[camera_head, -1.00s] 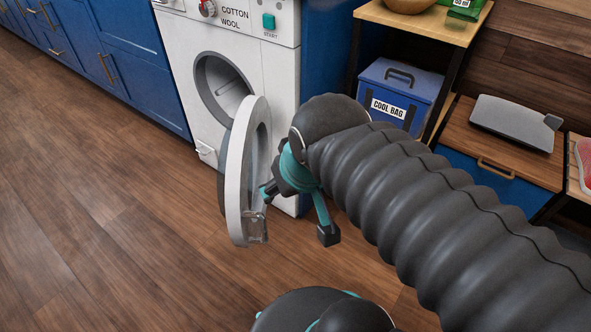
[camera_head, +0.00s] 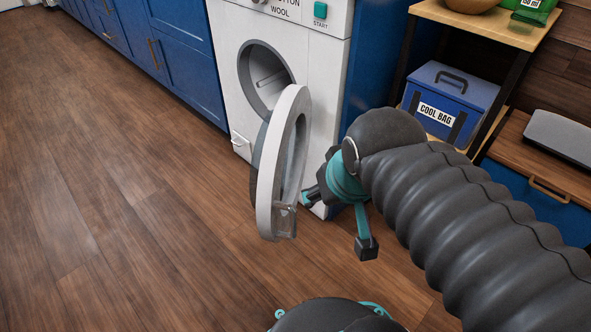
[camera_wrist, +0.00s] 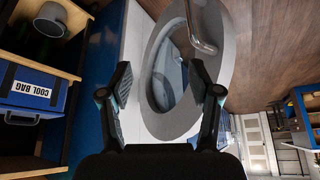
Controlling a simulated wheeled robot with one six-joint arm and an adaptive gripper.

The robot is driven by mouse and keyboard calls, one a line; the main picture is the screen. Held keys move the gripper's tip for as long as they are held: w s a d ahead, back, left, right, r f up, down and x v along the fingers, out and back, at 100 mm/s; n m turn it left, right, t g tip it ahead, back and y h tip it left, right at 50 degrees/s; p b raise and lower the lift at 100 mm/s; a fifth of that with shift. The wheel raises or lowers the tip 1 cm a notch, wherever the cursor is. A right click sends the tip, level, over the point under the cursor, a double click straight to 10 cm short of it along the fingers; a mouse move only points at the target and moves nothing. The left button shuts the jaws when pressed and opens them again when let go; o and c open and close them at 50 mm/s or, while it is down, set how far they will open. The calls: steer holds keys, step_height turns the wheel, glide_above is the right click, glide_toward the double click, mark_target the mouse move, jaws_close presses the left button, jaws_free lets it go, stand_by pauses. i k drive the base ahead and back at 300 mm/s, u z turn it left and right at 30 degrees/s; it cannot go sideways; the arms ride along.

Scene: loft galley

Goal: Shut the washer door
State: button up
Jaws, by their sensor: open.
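The washer (camera_head: 315,110) is white with a round dark opening (camera_head: 266,78) in its front. In the wrist view the door (camera_wrist: 232,45) fills the space ahead, between and beyond my spread fingers (camera_wrist: 162,92). A metallic handle-like bar (camera_wrist: 193,28) shows on it. I cannot tell whether a finger touches the door.
A shelf unit (camera_head: 485,28) with a blue cool bag (camera_head: 450,98) stands right of the washer. A low drawer cabinet (camera_head: 540,185) bears a grey flat item (camera_head: 560,138). Blue cabinets (camera_head: 185,55) line the left. The wooden floor (camera_head: 120,200) left of the door is clear.

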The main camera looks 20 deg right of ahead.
mark_target(299, 166)
steer(key=z, duration=0.9)
steer(key=k, duration=0.85)
steer(key=u, duration=0.7)
